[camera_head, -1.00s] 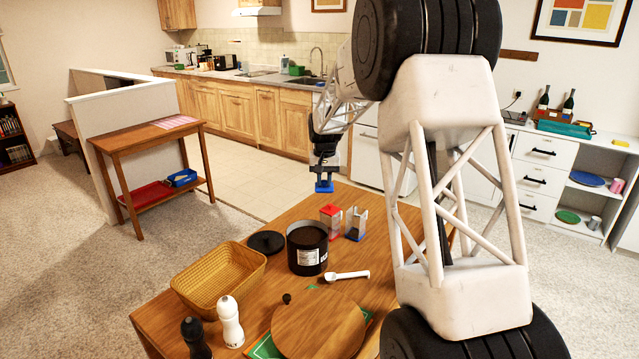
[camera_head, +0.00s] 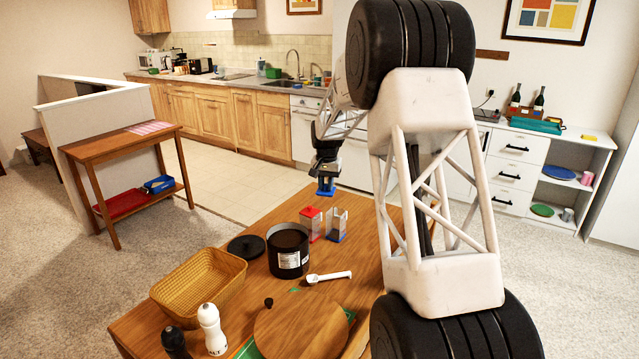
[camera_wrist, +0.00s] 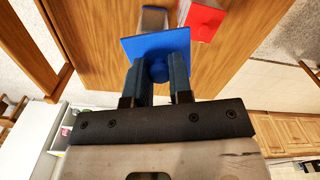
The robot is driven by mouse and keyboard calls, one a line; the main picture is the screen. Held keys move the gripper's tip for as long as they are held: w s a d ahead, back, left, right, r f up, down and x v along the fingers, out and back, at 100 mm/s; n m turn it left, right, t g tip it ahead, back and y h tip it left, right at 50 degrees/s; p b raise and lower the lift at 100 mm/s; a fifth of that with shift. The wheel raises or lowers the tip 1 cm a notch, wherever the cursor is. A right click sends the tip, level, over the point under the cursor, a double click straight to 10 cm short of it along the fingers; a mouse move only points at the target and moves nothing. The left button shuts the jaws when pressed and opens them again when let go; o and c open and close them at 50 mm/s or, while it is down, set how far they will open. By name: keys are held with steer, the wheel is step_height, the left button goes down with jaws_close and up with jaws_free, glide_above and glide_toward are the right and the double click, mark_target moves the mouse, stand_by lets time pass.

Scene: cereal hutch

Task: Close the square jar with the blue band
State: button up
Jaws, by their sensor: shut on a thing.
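My gripper (camera_head: 326,181) is shut on the blue square lid (camera_head: 326,192), holding it by its knob above the far end of the table. In the wrist view, the lid (camera_wrist: 150,46) hangs from its round knob between my two fingers (camera_wrist: 158,80). The square jar with the blue band (camera_head: 337,226) stands open on the table, below the lid and a little right of it. It also shows partly behind the lid in the wrist view (camera_wrist: 153,20). A similar square jar with a red lid (camera_head: 310,222) stands closed just left of it.
A black canister (camera_head: 288,252) stands open, its black lid (camera_head: 246,246) on the table. A white scoop (camera_head: 329,277), a wicker basket (camera_head: 198,284), a round wooden board (camera_head: 300,330), a white shaker (camera_head: 211,328) and a dark shaker (camera_head: 173,340) lie nearer.

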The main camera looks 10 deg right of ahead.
steer(key=w+d+f+m, duration=0.3)
steer(key=w+d+f, duration=0.1)
steer(key=d+f, duration=0.1)
steer(key=shift+w+d, duration=0.15)
steer(key=shift+w, duration=0.1)
steer(key=shift+f, duration=0.15)
steer(key=shift+f, duration=2.6)
steer(key=shift+f, duration=0.5)
stand_by(2.2)
steer(key=o, duration=1.2)
steer(key=shift+o, duration=0.2)
steer(key=shift+r, duration=0.25)
steer(key=shift+r, duration=2.75)
